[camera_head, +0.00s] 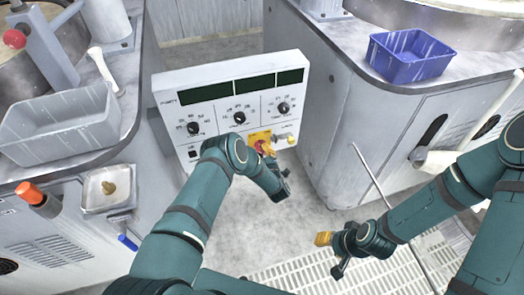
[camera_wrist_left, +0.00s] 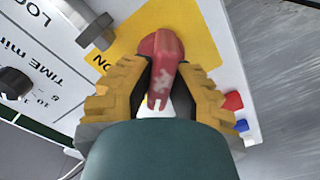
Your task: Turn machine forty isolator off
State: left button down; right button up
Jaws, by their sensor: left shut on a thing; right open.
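The isolator is a red rotary handle (camera_wrist_left: 168,60) on a yellow plate (camera_wrist_left: 192,28), on the front of a pale control panel (camera_head: 205,92). The plate is lettered "ON" near the handle in the left wrist view. My left gripper (camera_wrist_left: 162,85) is shut on the red handle, one ribbed yellow finger on each side. In the head view the handle (camera_head: 262,146) is partly covered by my left gripper and arm. My right gripper (camera_head: 325,240) is open and empty, low over the floor to the right. No machine number is readable.
The panel has dark displays and several black knobs (camera_head: 239,118). A grey knob (camera_wrist_left: 97,32) sits close to the yellow plate. A grey tray (camera_head: 60,118) is on the left machine, a blue tray (camera_head: 410,55) on the right one. A thin rod (camera_head: 370,170) leans near my right arm.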

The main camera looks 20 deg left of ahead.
pick_arm(q)
jog(key=c, duration=0.9)
grip_release()
jog(key=v, duration=1.2)
